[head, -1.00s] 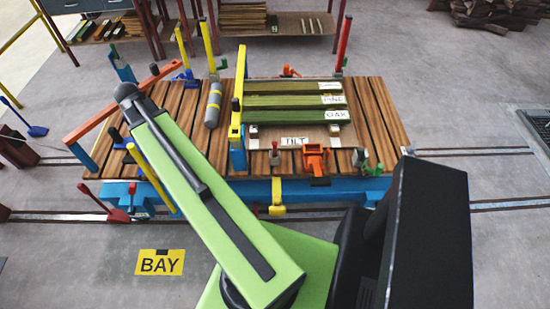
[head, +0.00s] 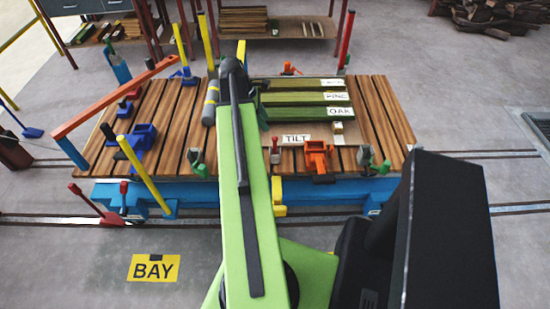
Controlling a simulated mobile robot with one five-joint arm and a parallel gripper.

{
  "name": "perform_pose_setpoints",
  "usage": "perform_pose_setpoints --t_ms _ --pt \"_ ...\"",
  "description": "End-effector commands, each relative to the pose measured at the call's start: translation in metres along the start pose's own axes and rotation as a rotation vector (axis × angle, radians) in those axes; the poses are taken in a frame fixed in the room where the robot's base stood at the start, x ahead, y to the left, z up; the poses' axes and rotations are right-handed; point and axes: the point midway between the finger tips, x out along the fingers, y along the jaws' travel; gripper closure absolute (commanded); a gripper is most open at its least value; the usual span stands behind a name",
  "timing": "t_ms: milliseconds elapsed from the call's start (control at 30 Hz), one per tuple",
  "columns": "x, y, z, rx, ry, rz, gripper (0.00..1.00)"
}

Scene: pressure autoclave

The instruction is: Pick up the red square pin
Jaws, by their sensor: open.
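Green boards (head: 305,98) with labels lie on the deck (head: 385,120). A grey cylinder (head: 210,103) lies left of them. Yellow posts (head: 207,42) stand at the back and a slanted yellow one (head: 146,175) at the front left. An orange clamp (head: 318,157) sits at the front edge.

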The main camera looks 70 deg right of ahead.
Motion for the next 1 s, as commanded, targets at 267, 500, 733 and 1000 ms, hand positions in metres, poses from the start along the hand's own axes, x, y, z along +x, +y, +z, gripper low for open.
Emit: perform_pose_setpoints --t_ms 267,500,733,1000 --pt "0.063 0.0 -0.002 0.001 0.0 -0.001 0.58" --pt "0.068 0.0 0.0 0.001 0.0 -0.001 0.58" --pt "0.107 0.0 -0.002 0.002 0.0 -0.001 0.58" --pt "0.113 0.001 0.002 0.001 0.0 -0.001 0.58"
